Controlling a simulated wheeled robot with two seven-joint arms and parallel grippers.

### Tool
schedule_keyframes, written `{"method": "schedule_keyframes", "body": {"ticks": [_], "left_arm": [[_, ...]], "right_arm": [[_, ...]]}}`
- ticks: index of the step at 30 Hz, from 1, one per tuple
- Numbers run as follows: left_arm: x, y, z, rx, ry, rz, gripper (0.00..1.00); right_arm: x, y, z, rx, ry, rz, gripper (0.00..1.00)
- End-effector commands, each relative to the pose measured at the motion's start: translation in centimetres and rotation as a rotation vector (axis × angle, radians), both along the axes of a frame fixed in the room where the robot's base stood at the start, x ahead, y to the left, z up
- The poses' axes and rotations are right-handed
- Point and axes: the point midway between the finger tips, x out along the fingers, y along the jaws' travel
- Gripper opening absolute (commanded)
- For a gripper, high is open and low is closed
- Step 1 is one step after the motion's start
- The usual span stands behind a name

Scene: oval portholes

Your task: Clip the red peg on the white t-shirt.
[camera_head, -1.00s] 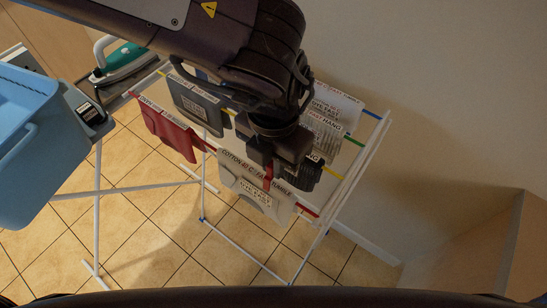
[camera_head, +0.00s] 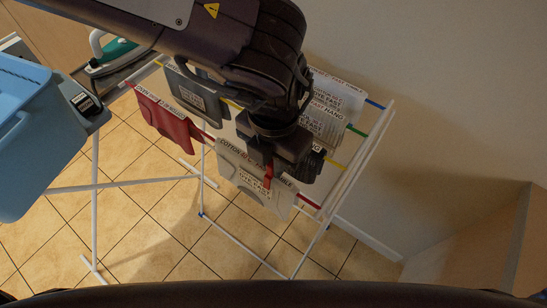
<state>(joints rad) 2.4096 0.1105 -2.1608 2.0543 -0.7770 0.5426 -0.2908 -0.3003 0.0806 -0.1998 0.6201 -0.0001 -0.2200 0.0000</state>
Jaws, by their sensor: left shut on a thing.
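The white t-shirt (camera_head: 236,174) hangs over the red front rail of the drying rack, with printed text on it. My left gripper (camera_head: 270,163) is over the t-shirt's upper edge, at the rail, shut on the red peg (camera_head: 269,176). The peg shows as a small red piece below the fingers, in front of the shirt. I cannot tell whether its jaws are around the cloth. The arm hides part of the rack behind the gripper. My right gripper is not in view.
A red garment (camera_head: 170,122) and a grey one (camera_head: 194,96) hang left on the rack. More printed garments (camera_head: 333,101) hang behind the gripper. A blue basket (camera_head: 25,130) and a green iron (camera_head: 117,52) are at the left. Tiled floor lies below.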

Motion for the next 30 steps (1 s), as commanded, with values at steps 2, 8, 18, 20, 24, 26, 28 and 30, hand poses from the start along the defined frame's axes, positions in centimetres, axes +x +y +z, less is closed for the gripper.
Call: {"method": "schedule_keyframes", "body": {"ticks": [2,8,18,20,24,26,28,30], "left_arm": [[0.0,0.0,-0.1,0.000,0.000,0.000,0.00],[0.0,0.0,-0.4,0.000,0.000,0.000,0.00],[0.0,0.0,-0.8,-0.001,0.000,0.000,0.00],[0.0,0.0,-0.8,-0.001,0.000,0.000,0.00],[0.0,0.0,-1.0,-0.001,0.001,0.000,0.00],[0.0,0.0,-1.1,-0.001,0.001,0.000,0.00],[0.0,0.0,-1.1,-0.001,0.001,0.000,0.13],[0.0,0.0,-1.1,-0.001,0.001,0.000,0.22]], "right_arm": [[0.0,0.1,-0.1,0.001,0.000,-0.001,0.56],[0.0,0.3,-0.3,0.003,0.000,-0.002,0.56],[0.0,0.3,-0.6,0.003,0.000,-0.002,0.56],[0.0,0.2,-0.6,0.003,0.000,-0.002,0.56],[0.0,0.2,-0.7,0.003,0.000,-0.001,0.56],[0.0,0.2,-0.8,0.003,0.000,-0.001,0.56],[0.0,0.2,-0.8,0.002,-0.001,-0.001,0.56],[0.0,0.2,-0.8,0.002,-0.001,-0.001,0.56]]}}
